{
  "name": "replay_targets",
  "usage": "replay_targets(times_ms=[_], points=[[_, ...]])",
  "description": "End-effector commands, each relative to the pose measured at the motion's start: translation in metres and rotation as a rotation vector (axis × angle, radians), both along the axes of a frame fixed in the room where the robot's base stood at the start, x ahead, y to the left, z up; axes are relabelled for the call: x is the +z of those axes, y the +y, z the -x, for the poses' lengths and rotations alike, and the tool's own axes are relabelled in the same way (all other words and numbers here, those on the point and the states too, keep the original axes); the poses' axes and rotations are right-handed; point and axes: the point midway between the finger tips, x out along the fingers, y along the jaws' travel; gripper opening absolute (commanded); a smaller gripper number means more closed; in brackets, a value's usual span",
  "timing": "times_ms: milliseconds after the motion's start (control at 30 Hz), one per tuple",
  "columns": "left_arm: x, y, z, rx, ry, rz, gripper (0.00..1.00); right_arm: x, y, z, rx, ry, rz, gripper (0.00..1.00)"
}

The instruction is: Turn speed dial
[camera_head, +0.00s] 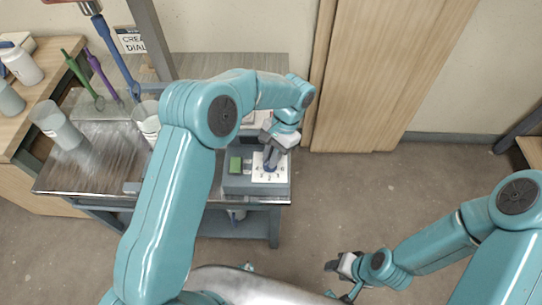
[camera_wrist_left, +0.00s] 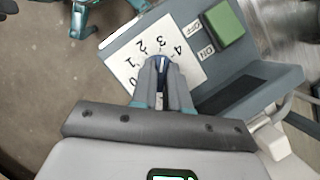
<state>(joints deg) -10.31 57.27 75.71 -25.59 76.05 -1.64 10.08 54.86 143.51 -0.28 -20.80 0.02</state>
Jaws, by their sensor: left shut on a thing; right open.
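My left gripper (camera_head: 272,153) reaches down from above and is shut on the knob. A green switch (camera_wrist_left: 223,23) marked ON and OFF sits beside the plate. My right gripper (camera_head: 345,268) is open and empty, low over the floor, apart from the box.
The box stands at the right end of a metal table (camera_head: 95,170). Clear cups (camera_head: 58,125), a green whisk (camera_head: 84,80) and a purple one (camera_head: 100,72) are on its left side. A blue mixer shaft (camera_head: 112,55) hangs there. Floor to the right is free.

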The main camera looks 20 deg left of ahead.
Motion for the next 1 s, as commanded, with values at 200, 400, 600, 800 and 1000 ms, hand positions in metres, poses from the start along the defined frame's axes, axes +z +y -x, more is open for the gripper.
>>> replay_targets(times_ms=[200,400,600,800,1000], points=[[0.0015,-0.0014,-0.0014,-0.203,-0.010,0.001,0.00,-0.0039,0.0000,0.0000,0.000,0.000,0.000,0.43],[0.0016,-0.0024,-0.0006,-0.373,-0.009,0.000,0.00,-0.0065,0.0000,-0.0001,0.000,0.000,0.000,0.43],[0.0016,-0.0029,0.0001,-0.504,-0.010,0.001,0.00,-0.0084,-0.0001,0.0000,0.000,0.000,0.000,0.43],[0.0019,-0.0033,0.0005,-0.589,-0.010,0.001,0.00,-0.0096,0.0000,0.0000,0.000,0.000,0.000,0.43],[0.0020,-0.0032,0.0004,-0.629,-0.010,0.000,0.00,-0.0100,0.0000,0.0000,0.000,0.000,0.000,0.43]])
